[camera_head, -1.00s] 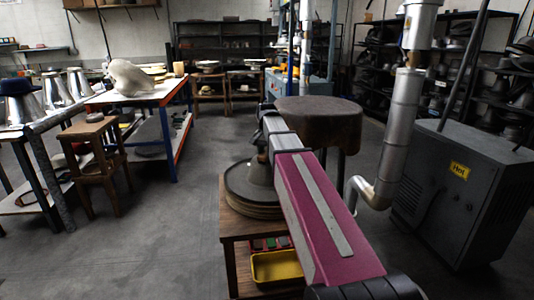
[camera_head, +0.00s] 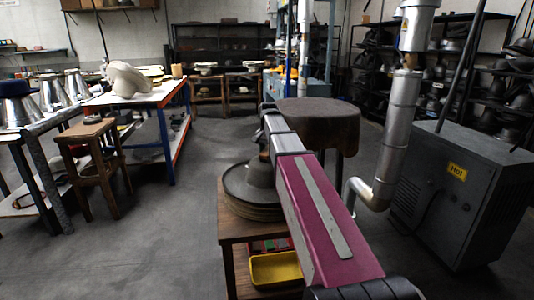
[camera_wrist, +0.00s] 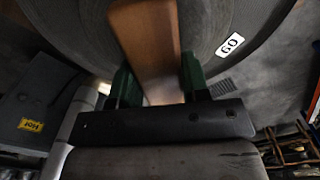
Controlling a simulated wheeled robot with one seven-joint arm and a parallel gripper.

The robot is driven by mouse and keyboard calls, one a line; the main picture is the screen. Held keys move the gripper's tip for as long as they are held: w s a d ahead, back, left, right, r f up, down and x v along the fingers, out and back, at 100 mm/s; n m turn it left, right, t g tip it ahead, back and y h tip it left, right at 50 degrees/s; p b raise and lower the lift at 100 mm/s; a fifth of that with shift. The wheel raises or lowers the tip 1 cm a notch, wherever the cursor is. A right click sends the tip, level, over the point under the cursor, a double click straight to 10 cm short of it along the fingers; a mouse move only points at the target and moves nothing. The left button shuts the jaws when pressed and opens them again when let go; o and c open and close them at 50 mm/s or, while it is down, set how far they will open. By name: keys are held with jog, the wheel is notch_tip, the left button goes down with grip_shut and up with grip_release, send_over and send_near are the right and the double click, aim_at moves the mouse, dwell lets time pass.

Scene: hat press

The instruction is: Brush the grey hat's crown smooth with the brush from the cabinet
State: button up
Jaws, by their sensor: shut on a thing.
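The grey hat (camera_head: 237,184) lies brim down on a stack of round boards on a small wooden table, partly hidden by my arm. In the wrist view its grey brim and side (camera_wrist: 70,25) fill the upper part, with a white "60" tag on the right. My gripper (camera_wrist: 157,78) has green fingers shut on the brush (camera_wrist: 147,40), a brown wooden block that reaches up over the hat. The brush's bristles are hidden, so I cannot tell whether they touch the crown. The gripper is hardly visible in the head view.
A yellow tray (camera_head: 275,269) sits on the shelf below the hat. A round dark-topped stand (camera_head: 318,120) is just behind. A grey machine marked "Hot" (camera_head: 460,200) and a silver duct (camera_head: 397,130) are at the right.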

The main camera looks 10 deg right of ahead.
aim_at(265, 153)
jog(key=shift+w+d, duration=0.1)
dwell(0.3)
jog(key=shift+s+a+f, duration=0.1)
jog(key=shift+s+a, duration=0.3)
jog(key=shift+s, duration=0.25)
jog(key=shift+s+a+r, duration=0.1)
jog(key=shift+s+a, duration=0.25)
jog(key=shift+s, duration=0.3)
jog(key=shift+s+a+f, duration=0.1)
jog(key=shift+s+a, duration=0.3)
jog(key=shift+s, duration=0.25)
jog(key=shift+w, duration=0.1)
jog(key=shift+w+d, duration=0.4)
jog(key=shift+w, duration=0.25)
jog(key=shift+w+d, duration=0.35)
jog(key=shift+w, duration=0.3)
jog(key=shift+w+d, duration=0.4)
jog(key=shift+w, duration=0.25)
jog(key=shift+s, duration=0.1)
jog(key=shift+s+a, duration=0.35)
jog(key=shift+s, duration=0.3)
jog(key=shift+s+a, duration=0.4)
jog(key=shift+s, duration=0.2)
jog(key=shift+s+a, duration=0.35)
jog(key=shift+s, duration=0.3)
jog(key=shift+w, duration=0.1)
